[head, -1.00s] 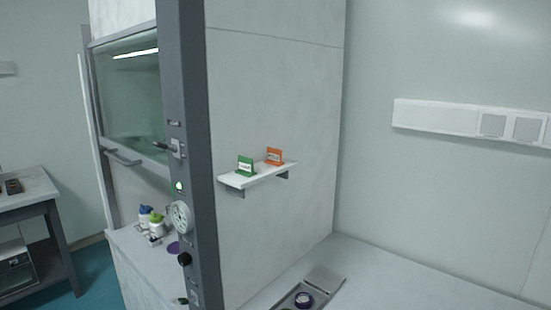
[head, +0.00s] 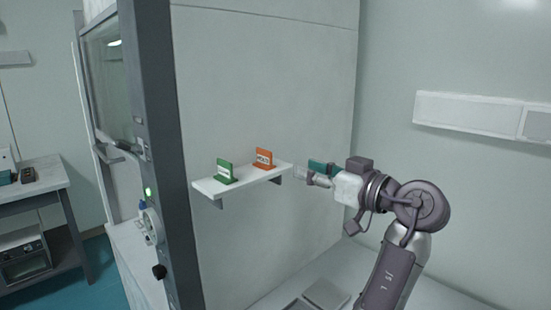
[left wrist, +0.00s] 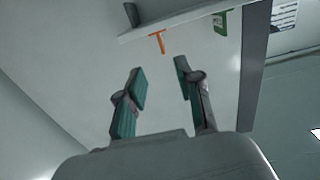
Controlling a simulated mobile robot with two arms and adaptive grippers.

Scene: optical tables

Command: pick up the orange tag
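The orange tag (head: 264,158) stands upright on a small white wall shelf (head: 236,181), towards its right end. A green tag (head: 225,171) stands on the same shelf to its left. My left gripper (head: 308,173) is just right of the shelf's right end, apart from the orange tag. In the left wrist view the left gripper (left wrist: 163,80) has its two fingers spread with nothing between them. The orange tag (left wrist: 159,41) shows thin and edge-on beyond the fingertips, and the green tag (left wrist: 220,22) is further right. My right gripper is not in view.
A tall grey post (head: 156,150) of the fume hood stands left of the shelf. The panel behind the shelf (head: 270,85) is close. Below is a pale worktop (head: 285,287) with a flat grey item (head: 326,294). The air right of the shelf holds only my arm.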

